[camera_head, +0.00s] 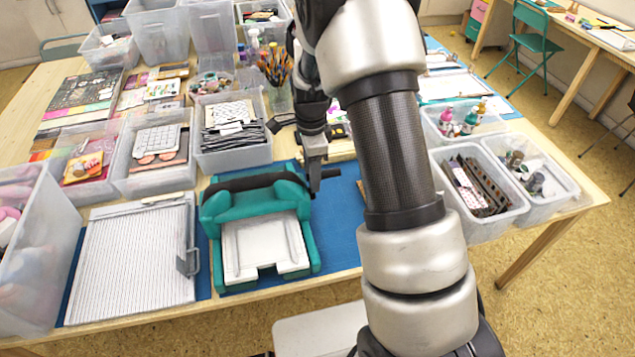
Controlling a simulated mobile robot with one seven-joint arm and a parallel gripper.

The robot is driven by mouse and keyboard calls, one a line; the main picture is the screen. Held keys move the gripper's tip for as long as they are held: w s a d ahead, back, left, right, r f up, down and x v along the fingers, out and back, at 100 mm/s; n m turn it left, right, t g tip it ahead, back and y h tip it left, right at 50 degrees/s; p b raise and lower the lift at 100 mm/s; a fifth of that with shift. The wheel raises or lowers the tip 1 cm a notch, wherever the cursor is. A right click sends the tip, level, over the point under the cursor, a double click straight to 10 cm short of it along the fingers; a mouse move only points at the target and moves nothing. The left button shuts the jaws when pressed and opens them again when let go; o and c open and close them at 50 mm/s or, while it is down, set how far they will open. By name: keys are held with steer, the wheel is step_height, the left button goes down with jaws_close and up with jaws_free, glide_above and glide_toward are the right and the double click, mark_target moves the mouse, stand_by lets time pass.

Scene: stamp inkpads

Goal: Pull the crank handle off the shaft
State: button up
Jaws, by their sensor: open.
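A teal press-like machine (215,213) with a dark roller bar stands near the table's front edge, with a white plate (265,247) in its front. A small dark crank handle (329,174) shows at the machine's upper right side. My gripper (314,184) points down right beside the crank handle, at the machine's right end. Its jaws are open. It is small in view, and I cannot tell whether the fingers touch the handle or stand around it. The shaft is hidden behind the gripper and the machine's end.
A ribbed white board (135,255) lies left of the machine. Clear bins, one with stamps (230,160), crowd the back and left. More bins (480,228) stand at the right. My arm hides part of the middle. Bare blue mat (337,215) lies right of the machine.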

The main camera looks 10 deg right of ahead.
jaws_close()
steer(key=shift+d, duration=0.4)
steer(key=shift+d, duration=0.6)
steer(key=shift+d, duration=0.3)
steer(key=shift+r, duration=0.1)
steer(key=shift+r+p, duration=1.95)
steer(key=shift+r, duration=1)
